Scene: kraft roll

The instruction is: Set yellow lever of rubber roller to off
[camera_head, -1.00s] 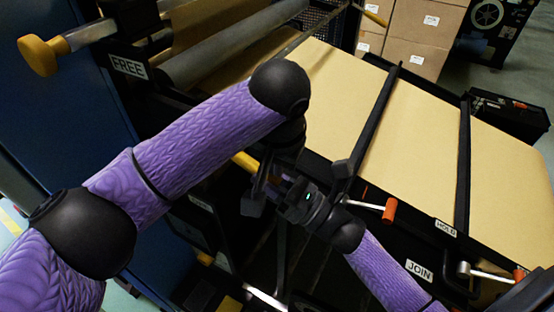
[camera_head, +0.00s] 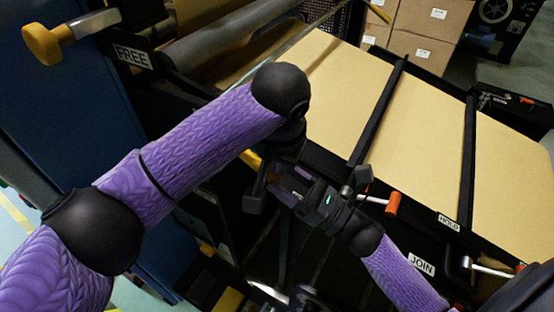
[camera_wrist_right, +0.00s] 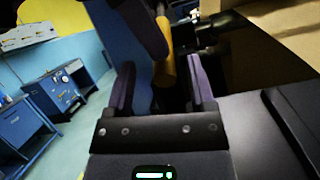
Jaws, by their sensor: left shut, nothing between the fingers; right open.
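A yellow lever (camera_head: 250,159) shows as a short piece behind my left forearm in the head view; most of it is hidden. A yellow bar, apparently the same lever, stands in the right wrist view (camera_wrist_right: 166,68), beyond and between my right fingers. My right gripper (camera_head: 280,190) is open, below and right of the lever in the head view; its spread fingers (camera_wrist_right: 160,88) show in the wrist view with nothing visibly clamped. My left gripper (camera_head: 262,190) hangs dark below its wrist, close to the right one, partly hidden; it appears shut and empty.
A yellow knob (camera_head: 43,45) stands by a FREE label (camera_head: 132,55). Grey roller (camera_head: 225,38) and brown sheet (camera_head: 425,125) lie behind and right. Orange-tipped levers (camera_head: 393,204) sit near HOLD (camera_head: 448,221) and JOIN (camera_head: 422,265) labels. My arms crowd together here.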

